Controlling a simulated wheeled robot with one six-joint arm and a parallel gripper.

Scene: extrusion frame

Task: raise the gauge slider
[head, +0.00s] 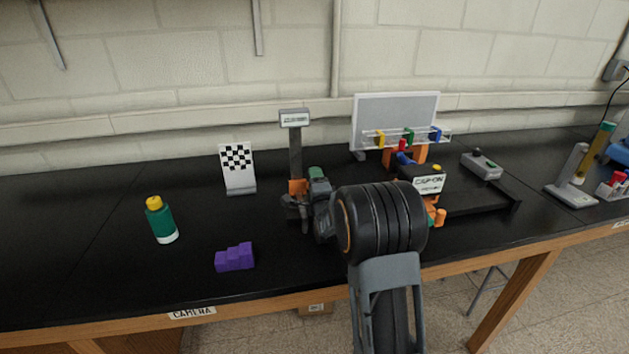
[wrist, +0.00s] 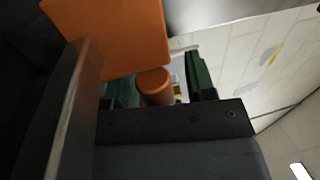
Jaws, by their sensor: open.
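The gauge is an upright dark post (head: 295,150) with a white label plate on top, standing near the middle of the bench in the head view. Its orange slider (head: 297,187) sits low on the post. In the wrist view the slider is a large orange block (wrist: 112,32) with a round orange knob (wrist: 154,84). My gripper (head: 311,188) is at the slider, just to the right of the post. In the wrist view it is open, with green finger pads on either side of the knob. Whether a pad touches the knob cannot be told.
A checkered board (head: 238,167), a green bottle (head: 161,220) and a purple stepped block (head: 235,257) stand to the left. A white panel (head: 396,120) with coloured sliders and a dark-based fixture (head: 470,199) are on the right, partly behind my arm. The left bench top is mostly clear.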

